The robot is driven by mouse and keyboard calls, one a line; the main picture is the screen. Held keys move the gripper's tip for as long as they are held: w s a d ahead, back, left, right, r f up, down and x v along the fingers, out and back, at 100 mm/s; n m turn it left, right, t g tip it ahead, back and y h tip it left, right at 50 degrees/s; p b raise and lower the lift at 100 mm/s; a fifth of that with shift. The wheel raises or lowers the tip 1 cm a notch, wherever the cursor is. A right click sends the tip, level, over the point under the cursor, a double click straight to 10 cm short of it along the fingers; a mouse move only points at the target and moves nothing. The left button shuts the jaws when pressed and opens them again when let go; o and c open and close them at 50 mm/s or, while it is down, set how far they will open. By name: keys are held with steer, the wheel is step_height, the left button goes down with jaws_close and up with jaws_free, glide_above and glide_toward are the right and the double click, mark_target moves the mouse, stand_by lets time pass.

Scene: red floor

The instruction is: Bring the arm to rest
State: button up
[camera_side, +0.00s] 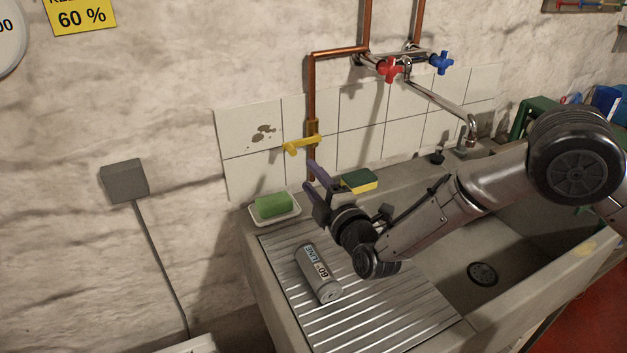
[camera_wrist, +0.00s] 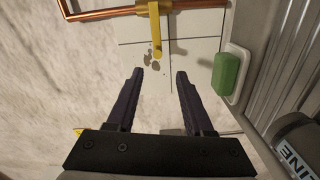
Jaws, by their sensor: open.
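My gripper (camera_side: 316,191) is above the back left of the sink's drainboard (camera_side: 358,314), near the tiled wall. In the wrist view my gripper (camera_wrist: 160,74) has its two dark purple fingers apart with nothing between them. The fingers point toward the white tiles (camera_wrist: 185,52). The arm reaches in from the right, over the sink basin. In the side view the gripper stands apart from the green soap and close in the picture to the yellow valve handle; I cannot tell the exact gap.
A grey can (camera_side: 317,274) lies on the drainboard. Green soap (camera_side: 273,205) sits in a white dish. A yellow-and-green sponge (camera_side: 359,181) lies on the back ledge. A yellow valve (camera_side: 302,144) is on the copper pipe (camera_side: 311,90). Taps (camera_side: 390,69) and a spout (camera_side: 440,99) project above the basin (camera_side: 446,262).

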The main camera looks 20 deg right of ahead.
stand_by(0.5)
steer(key=d+r+m+t+h, duration=0.1)
steer(key=d+r+m, duration=0.1)
steer(key=d+r, duration=0.45)
steer(key=d+r+m+t+h, duration=0.15)
steer(key=d+r, duration=0.25)
steer(key=r, duration=0.5)
steer(key=s+d+r+m+g+y, duration=0.2)
steer(key=s+d+r, duration=0.7)
steer(key=s+r, duration=0.15)
steer(key=s+d+f+m+g, duration=0.2)
steer(key=s+f+m+g, duration=0.3)
steer(key=s+f, duration=0.5)
steer(key=s+d+f+m+g, duration=0.2)
steer(key=s+f+m+g, duration=0.3)
steer(key=s, duration=1.3)
step_height(320, 180, down, 5)
steer(key=g, duration=0.3)
steer(key=shift+s+d, duration=0.2)
steer(key=shift+w+m+y, duration=0.1)
steer(key=shift+m+y, duration=0.15)
steer(key=shift+m, duration=0.1)
steer(key=shift+c, duration=0.4)
